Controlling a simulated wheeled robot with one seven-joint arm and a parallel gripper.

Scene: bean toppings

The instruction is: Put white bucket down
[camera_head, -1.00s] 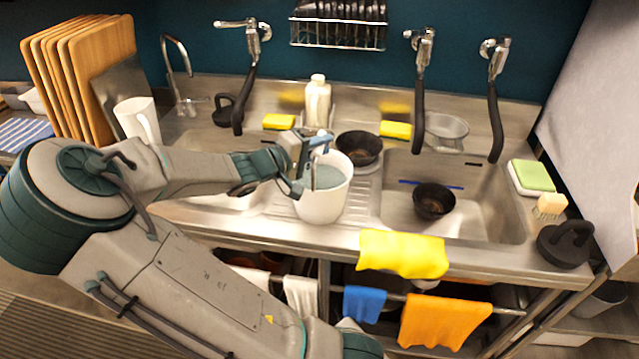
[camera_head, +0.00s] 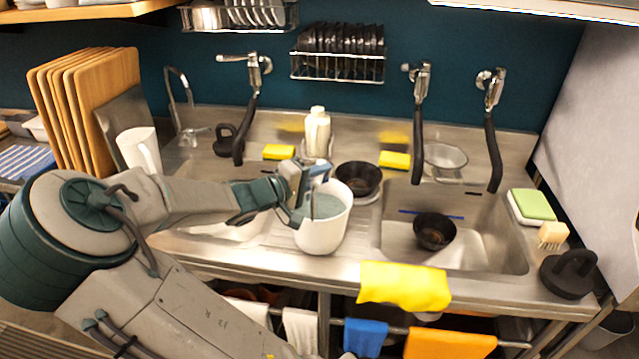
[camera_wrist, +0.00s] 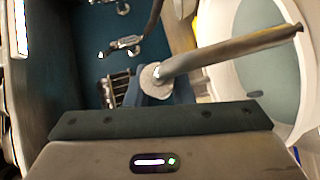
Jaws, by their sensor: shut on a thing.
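The white bucket (camera_head: 322,235) stands upright over the ribbed steel strip between the two sinks, near the counter's front edge. It holds a grey-green filling. In the head view I cannot tell whether its base touches the counter. My gripper (camera_head: 308,190) is at the bucket's upper left side, shut on the bucket. In the wrist view the bucket (camera_wrist: 294,128) fills the right side, with its white rim and filling showing. A metal rod-like part crosses in front of it there. The fingertips are largely hidden.
Behind the bucket are a dark bowl (camera_head: 358,178) and a white bottle (camera_head: 317,132). Another dark bowl (camera_head: 434,231) lies in the right sink (camera_head: 490,245). A yellow cloth (camera_head: 404,287) hangs over the front edge. A white pitcher (camera_head: 140,148) stands at left.

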